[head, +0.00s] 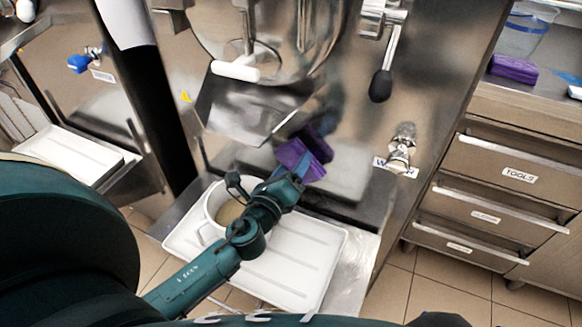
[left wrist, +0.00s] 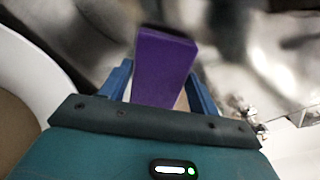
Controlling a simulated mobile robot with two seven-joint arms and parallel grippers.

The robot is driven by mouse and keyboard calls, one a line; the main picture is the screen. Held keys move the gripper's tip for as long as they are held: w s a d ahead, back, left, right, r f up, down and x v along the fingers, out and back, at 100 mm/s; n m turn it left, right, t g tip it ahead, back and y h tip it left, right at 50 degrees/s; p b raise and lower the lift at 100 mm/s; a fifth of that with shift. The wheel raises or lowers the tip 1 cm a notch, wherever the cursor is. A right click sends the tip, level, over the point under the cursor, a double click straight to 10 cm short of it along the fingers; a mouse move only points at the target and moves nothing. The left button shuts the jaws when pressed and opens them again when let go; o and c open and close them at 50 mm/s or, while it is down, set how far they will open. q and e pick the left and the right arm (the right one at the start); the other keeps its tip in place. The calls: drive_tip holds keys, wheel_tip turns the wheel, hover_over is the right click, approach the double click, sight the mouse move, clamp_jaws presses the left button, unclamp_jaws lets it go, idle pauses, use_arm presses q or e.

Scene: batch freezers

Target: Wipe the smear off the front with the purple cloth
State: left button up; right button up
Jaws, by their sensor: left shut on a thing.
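The purple cloth (head: 304,160), a folded block, is held in my left gripper (head: 288,174) close to the steel front (head: 345,120) of the freezer, below its chute. In the left wrist view the purple cloth (left wrist: 163,65) stands between the two blue fingers of the left gripper (left wrist: 160,92), which is shut on it. A purple reflection shows on the steel beside the cloth; I cannot tell whether the cloth touches the front. I cannot pick out the smear for certain among the blurred reflections. My right gripper is not in view.
A white container (head: 213,212) stands on a white tray (head: 312,262) below the left gripper. A black-knobbed lever (head: 381,84) and a metal tap (head: 401,146) stick out from the front. Another purple block (head: 513,68) lies on the right counter, above drawers (head: 515,160).

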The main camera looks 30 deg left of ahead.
sight(311, 169)
use_arm(q)
drive_tip(key=shift+w, duration=0.9)
drive_tip(key=shift+d, duration=0.1)
drive_tip(key=shift+w+d, duration=0.1)
drive_tip(key=shift+d, duration=1.75)
drive_tip(key=shift+w+a+r, duration=0.1)
drive_tip(key=shift+a+r, duration=0.05)
drive_tip(key=shift+a, duration=2.05)
drive_tip(key=shift+s, duration=0.45)
drive_tip(key=s, duration=0.3)
drive_tip(key=shift+s+d+f, duration=0.25)
drive_tip(key=shift+s, duration=0.05)
drive_tip(key=shift+s+d+r, duration=0.1)
drive_tip(key=shift+s, duration=0.7)
drive_tip(key=shift+s, duration=0.1)
